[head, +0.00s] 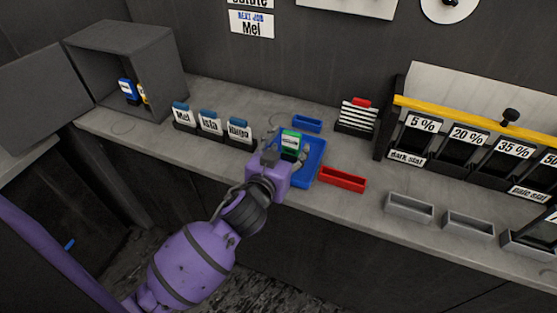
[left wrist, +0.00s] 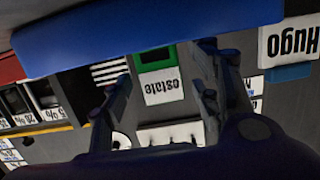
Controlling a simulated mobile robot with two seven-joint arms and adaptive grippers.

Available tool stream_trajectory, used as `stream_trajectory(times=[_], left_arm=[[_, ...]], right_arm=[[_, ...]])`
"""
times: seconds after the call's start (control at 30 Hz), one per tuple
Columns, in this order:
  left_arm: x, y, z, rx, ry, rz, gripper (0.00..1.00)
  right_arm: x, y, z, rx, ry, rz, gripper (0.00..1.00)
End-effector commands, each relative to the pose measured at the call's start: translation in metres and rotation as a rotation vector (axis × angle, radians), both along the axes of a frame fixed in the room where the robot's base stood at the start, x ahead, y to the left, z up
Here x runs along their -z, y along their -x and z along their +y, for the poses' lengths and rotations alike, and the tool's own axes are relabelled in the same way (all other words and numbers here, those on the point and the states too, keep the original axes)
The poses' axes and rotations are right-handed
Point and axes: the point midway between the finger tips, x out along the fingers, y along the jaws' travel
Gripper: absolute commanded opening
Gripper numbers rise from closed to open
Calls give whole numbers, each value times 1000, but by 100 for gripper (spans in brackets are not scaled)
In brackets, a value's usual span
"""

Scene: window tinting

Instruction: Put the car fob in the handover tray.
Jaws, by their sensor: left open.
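A green-topped fob (head: 290,142) with a white label stands upright at the left part of the blue tray (head: 314,160). In the left wrist view the fob (left wrist: 160,78) shows upside down, its label reading "estate". My left gripper (head: 286,146) is open, with its fingers on either side of the fob and gaps showing in the left wrist view (left wrist: 160,95). The fob's foot is hidden, so I cannot tell exactly how it rests. The blue tray's edge (left wrist: 150,38) crosses the top of that view. My right gripper is not in view.
An open grey cabinet (head: 150,60) at left holds a blue fob (head: 127,90) and a yellow one. Holders labelled Mei, Isla and Hugo (head: 239,130) stand left of the gripper. A red tray (head: 342,179) and small blue tray (head: 307,123) are close by. Tint bins stand right.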

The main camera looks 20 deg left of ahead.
Motion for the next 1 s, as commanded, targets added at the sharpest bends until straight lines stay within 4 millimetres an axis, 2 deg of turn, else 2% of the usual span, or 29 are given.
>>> stream_trajectory(times=[0.2,0.4,0.6,0.87,0.93,1.0], left_arm=[[-7,50,2,0,2,4,57],[-14,81,3,0,2,3,57],[-18,93,3,0,0,1,57],[-19,94,3,0,0,0,57],[-15,96,5,-6,-2,14,57],[-1,105,12,-30,-9,66,57]], right_arm=[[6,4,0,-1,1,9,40],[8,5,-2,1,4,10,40],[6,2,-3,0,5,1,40],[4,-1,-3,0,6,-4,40],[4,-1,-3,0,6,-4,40],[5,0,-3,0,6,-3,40]])
